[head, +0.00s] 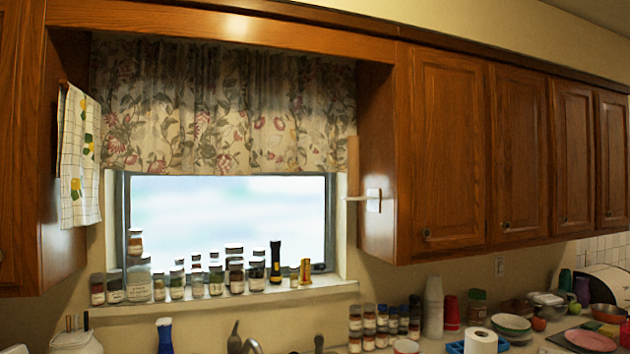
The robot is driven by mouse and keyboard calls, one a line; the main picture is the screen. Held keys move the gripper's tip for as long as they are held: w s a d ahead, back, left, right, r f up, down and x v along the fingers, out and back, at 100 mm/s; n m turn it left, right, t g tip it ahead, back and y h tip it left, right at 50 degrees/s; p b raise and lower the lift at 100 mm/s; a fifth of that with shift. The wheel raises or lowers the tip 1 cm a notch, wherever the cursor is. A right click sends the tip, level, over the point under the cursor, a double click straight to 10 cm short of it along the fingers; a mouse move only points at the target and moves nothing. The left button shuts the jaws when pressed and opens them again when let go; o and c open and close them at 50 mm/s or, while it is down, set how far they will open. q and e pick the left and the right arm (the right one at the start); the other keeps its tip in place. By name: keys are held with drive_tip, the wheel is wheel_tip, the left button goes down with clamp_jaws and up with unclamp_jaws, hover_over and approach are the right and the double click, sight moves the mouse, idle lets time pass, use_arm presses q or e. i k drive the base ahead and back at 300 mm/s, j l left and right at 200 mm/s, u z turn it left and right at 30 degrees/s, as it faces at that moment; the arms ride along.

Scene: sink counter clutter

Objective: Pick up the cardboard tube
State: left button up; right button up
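A slim tan upright cylinder (353,166), which looks like the cardboard tube, stands at the right edge of the window. Its lower end meets a pale horizontal arm (357,198) of a white bracket (374,200) on the side of the wooden cabinet. It looks empty, with no paper around it. I cannot tell how it is held on the bracket. Neither of my grippers shows in the head view.
Spice jars (216,278) line the window sill (215,301). Below, the counter holds several more jars, a white paper roll (480,341), stacked white cups (433,305) and dishes. Wall cabinets (450,150) fill the right. A towel (79,158) hangs at left.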

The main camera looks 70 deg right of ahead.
sight(352, 140)
drive_tip(key=z, duration=2.6)
